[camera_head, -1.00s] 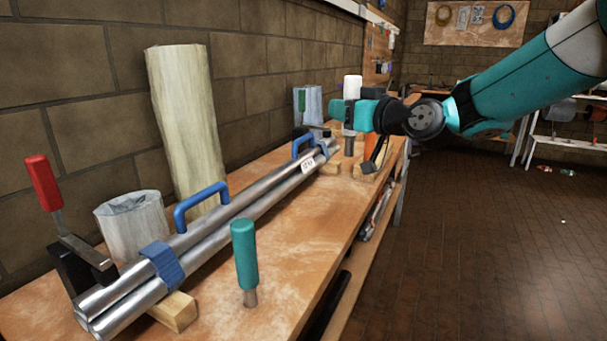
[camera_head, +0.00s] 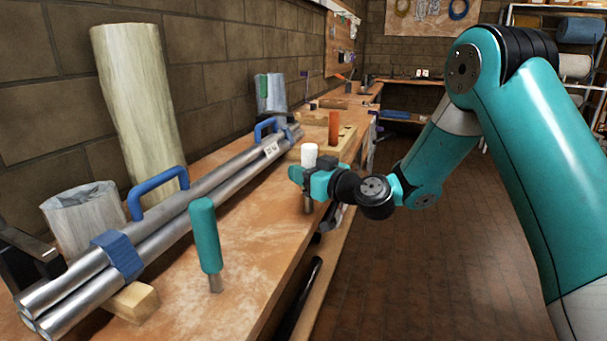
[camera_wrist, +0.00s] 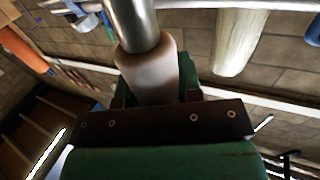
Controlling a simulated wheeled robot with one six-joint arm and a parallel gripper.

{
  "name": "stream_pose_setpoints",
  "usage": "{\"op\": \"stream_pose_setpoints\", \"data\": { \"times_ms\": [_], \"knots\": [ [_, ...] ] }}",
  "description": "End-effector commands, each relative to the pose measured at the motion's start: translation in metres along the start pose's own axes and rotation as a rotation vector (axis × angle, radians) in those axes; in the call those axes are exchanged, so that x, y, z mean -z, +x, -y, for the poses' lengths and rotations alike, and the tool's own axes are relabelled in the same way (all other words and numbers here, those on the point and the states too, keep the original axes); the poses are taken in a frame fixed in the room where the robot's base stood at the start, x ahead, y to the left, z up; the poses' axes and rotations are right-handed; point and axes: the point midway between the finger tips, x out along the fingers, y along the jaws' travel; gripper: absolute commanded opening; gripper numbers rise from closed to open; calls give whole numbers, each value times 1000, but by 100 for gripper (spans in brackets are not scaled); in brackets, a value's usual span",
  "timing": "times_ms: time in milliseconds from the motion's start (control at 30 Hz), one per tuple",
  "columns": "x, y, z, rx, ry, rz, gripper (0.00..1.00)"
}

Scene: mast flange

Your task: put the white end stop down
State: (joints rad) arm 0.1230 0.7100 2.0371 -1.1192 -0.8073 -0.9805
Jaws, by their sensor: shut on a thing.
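My gripper (camera_head: 308,182) is shut on the white end stop (camera_head: 310,153). The stop is upright in the head view, its white grip above the jaws and its metal pin below them. It hangs by the bench's front edge; whether the pin touches the wood cannot be told. In the wrist view the grip (camera_wrist: 148,75) is between the jaws, partly hidden by them, with the bare metal pin beyond. A teal end stop (camera_head: 205,235) stands upright on the bench (camera_head: 255,235), nearer the camera. An orange one (camera_head: 334,130) stands upright at a wooden block (camera_head: 347,140) behind my gripper.
A bundle of metal pipes (camera_head: 190,210) with blue handles lies along the bench on wooden blocks. A wooden post (camera_head: 135,105) and a grey cylinder (camera_head: 85,220) stand behind it by the wall. Bare bench lies between the teal stop and my gripper.

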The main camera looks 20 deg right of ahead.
Motion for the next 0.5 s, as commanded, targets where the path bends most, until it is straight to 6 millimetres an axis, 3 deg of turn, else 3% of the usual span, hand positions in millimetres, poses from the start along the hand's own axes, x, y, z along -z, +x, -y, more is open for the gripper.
{"op": "stream_pose_setpoints", "data": {
  "times_ms": [367,400,500],
  "knots": [
    [-3,0,0,0,0,-2,6],
    [-3,0,0,0,0,-1,38],
    [-2,0,0,0,0,-1,59]
  ]
}}
